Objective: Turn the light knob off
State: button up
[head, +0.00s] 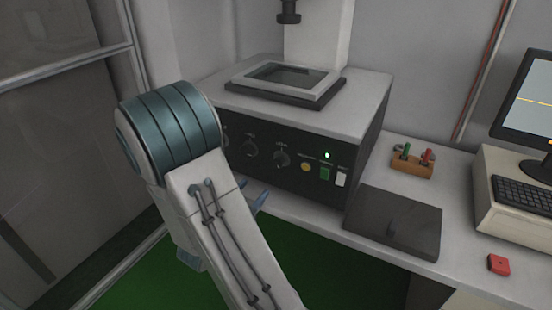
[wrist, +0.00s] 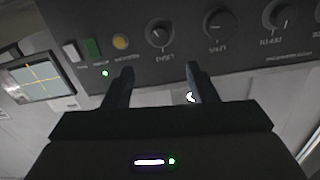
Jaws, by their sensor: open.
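A dark control panel (head: 292,170) on the front of a white bench machine carries a row of round knobs. The knob nearest the buttons (head: 281,156) also shows in the wrist view (wrist: 158,33), where the panel appears upside down. Its label there is blurred; I cannot read it surely as the light knob. The middle knob (wrist: 217,25) and the far knob (wrist: 278,15) stand beside it. My gripper (wrist: 160,69) is open and empty, its two fingers pointing toward the nearest knob and apart from it. In the head view my arm hides most of the gripper.
Beside the knobs are a yellow button (head: 306,167), a green switch (head: 325,173), a white switch (head: 341,179) and a lit green lamp (head: 327,155). A dark flat plate (head: 395,221), a wooden holder (head: 412,164), a red block (head: 498,265) and a monitor (head: 530,100) stand right.

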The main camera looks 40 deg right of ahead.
aim_at(277, 163)
jog(key=p+x, duration=0.1)
jog(key=x, duration=1.2)
jog(key=shift+d, duration=0.35)
jog(key=c, duration=1)
